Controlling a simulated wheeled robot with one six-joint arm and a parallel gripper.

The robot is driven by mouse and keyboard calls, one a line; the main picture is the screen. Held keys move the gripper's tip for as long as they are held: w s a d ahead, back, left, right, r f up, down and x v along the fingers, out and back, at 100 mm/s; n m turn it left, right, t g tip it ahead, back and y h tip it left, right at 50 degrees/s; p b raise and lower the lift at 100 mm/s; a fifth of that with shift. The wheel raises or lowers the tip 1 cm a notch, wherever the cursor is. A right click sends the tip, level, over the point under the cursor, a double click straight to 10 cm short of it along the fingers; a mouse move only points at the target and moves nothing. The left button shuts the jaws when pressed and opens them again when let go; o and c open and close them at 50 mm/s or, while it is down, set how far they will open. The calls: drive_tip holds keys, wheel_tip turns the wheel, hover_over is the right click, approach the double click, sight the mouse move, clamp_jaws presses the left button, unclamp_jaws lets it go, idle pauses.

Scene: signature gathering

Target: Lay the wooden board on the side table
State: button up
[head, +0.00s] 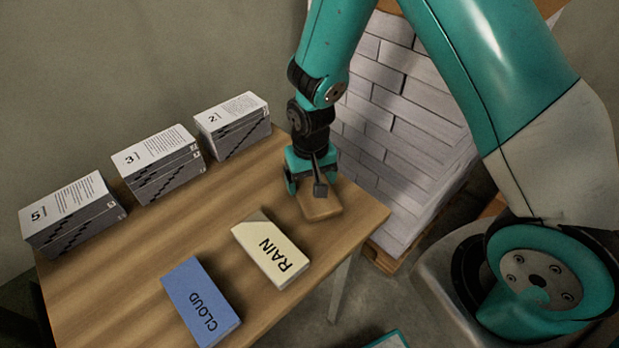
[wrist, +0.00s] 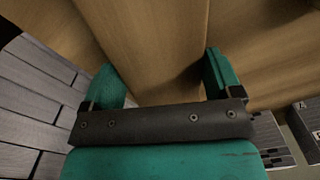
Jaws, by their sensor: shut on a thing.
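My gripper (head: 313,188) is shut on the wooden board (head: 325,207) near the right end of the wooden side table (head: 150,240). The board is a small tan block, partly hidden by the gripper. It is at or just above the tabletop; I cannot tell if it touches. In the wrist view, the board (wrist: 145,40) lies between the two teal fingers of my gripper (wrist: 160,78), with more wood of the table (wrist: 255,55) beyond it.
A cream RAIN block (head: 272,252) and a blue CLOUD block (head: 202,300) lie toward the table's front. Stacks of printed sheets marked 5 (head: 72,214), 3 (head: 158,165) and 2 (head: 232,125) line the back. A pallet of grey-white stacked sheets (head: 400,130) stands right of the table.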

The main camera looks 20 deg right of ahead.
sight(310, 186)
drive_tip(key=shift+f, duration=0.2)
drive_tip(key=o, duration=0.8)
drive_tip(key=shift+r, duration=0.2)
wheel_tip(310, 186, up, 14)
drive_tip(key=f+b, duration=0.1)
drive_tip(key=s+a+r+n+y, duration=0.1)
drive_tip(key=s+a+r+n, duration=0.1)
drive_tip(key=s+r, duration=0.2)
drive_tip(key=s+a+r+n+y, duration=0.1)
drive_tip(key=s+a+r+n, duration=0.1)
drive_tip(key=s, duration=0.7)
drive_tip(key=s+a+r+n+y, duration=0.1)
drive_tip(key=s+r+n+y, duration=0.1)
drive_tip(key=s+r+n, duration=0.2)
drive_tip(key=shift+s+a+r, duration=0.2)
drive_tip(key=shift+s+r, duration=0.35)
drive_tip(key=shift+s, duration=0.05)
drive_tip(key=shift+s+a+r, duration=0.2)
drive_tip(key=shift+s+r, duration=0.35)
drive_tip(key=shift+s, duration=0.05)
